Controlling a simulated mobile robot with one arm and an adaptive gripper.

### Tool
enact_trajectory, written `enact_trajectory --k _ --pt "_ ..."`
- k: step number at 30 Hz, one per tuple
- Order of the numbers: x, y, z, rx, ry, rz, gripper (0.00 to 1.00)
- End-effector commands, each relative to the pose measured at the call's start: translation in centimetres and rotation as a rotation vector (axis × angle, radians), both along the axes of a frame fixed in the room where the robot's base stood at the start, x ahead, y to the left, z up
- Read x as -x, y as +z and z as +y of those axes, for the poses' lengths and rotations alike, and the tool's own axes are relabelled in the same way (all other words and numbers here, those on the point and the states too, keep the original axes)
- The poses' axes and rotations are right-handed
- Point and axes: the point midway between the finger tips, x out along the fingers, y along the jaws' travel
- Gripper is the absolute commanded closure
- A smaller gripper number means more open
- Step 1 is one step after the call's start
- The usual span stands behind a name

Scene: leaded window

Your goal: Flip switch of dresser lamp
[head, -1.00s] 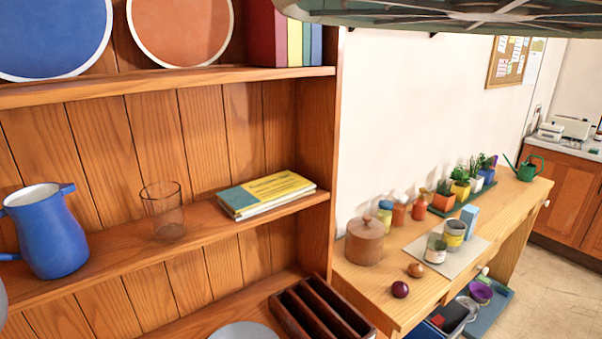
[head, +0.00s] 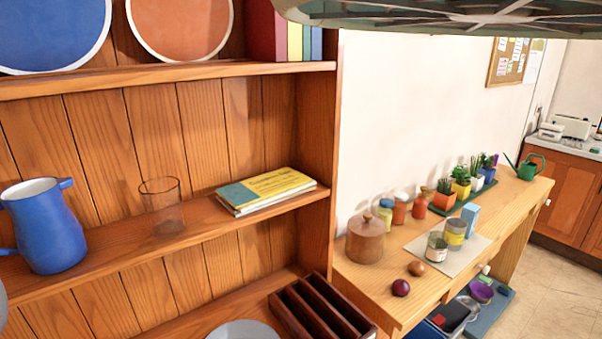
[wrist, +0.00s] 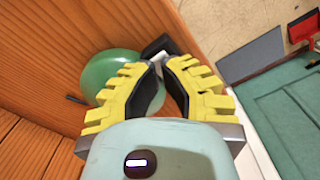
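The wooden dresser (head: 210,185) fills the left of the head view. No lamp can be clearly made out on its visible shelves. In the wrist view, my gripper (wrist: 163,64) has its yellow ribbed fingers drawn together, tips almost meeting. Just beyond the tips is a rounded, glossy green thing (wrist: 108,72) on a wooden surface, perhaps part of the lamp. A small black piece (wrist: 157,45) with a white part beside it is at the tips. I cannot tell whether it is the switch or whether the tips touch it. My gripper is not seen in the head view.
A dark slotted tray (head: 318,310) is below. A dark green ribbed thing (head: 440,14) overhangs the top right. A cluttered bench (head: 400,263) stands right.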

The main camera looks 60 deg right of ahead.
Motion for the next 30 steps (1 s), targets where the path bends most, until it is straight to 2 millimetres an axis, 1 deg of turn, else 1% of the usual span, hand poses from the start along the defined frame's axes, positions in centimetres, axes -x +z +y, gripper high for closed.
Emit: enact_trajectory --k 30 --pt "0.0 -1.5 0.0 0.0 -0.001 0.0 1.0"
